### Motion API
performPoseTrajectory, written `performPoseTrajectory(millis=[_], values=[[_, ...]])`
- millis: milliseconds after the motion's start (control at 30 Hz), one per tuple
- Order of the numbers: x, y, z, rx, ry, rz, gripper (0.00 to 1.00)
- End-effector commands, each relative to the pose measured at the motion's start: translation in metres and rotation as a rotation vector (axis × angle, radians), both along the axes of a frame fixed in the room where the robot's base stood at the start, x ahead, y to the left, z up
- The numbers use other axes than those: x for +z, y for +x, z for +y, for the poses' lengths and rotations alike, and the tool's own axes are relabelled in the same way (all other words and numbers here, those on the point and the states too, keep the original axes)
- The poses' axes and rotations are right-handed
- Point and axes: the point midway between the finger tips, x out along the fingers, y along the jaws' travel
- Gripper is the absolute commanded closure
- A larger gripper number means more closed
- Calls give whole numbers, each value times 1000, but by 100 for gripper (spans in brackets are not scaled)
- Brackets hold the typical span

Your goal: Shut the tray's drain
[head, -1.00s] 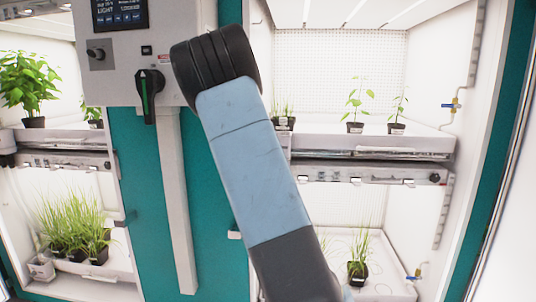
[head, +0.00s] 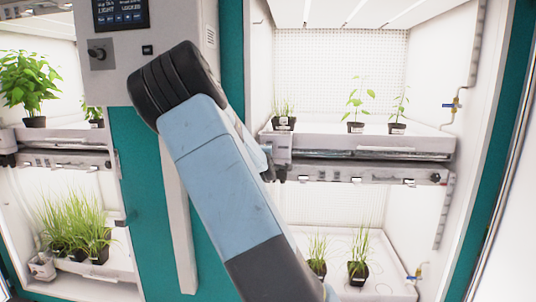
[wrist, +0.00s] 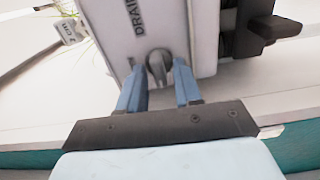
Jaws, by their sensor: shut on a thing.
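In the wrist view, a pale drain box (wrist: 118,30) carries the dark word DRAIN. A grey rounded drain knob (wrist: 159,62) sits on its face. My gripper (wrist: 158,76) has its two blue fingers on either side of the knob, shut on it. In the head view, the drain box (head: 276,148) shows at the left end of the upper right tray (head: 400,142). My arm hides most of the gripper there. The knob's marked settings cannot be read.
The upper right tray holds small potted seedlings (head: 355,115). A dark fitting (wrist: 262,28) juts out right of the box in the wrist view. A teal post with a control panel (head: 122,60) stands left of the arm. Grass pots (head: 75,225) stand at lower left.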

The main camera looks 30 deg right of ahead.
Motion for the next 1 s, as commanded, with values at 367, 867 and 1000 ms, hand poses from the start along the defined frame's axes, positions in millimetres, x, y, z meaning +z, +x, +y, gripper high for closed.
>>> performPoseTrajectory(millis=[367, 867, 1000], values=[[-4, 0, 1, 1, -37, 34, 97], [-3, -1, 0, -2, -36, 33, 61], [-3, -1, -1, -2, -36, 30, 61]])
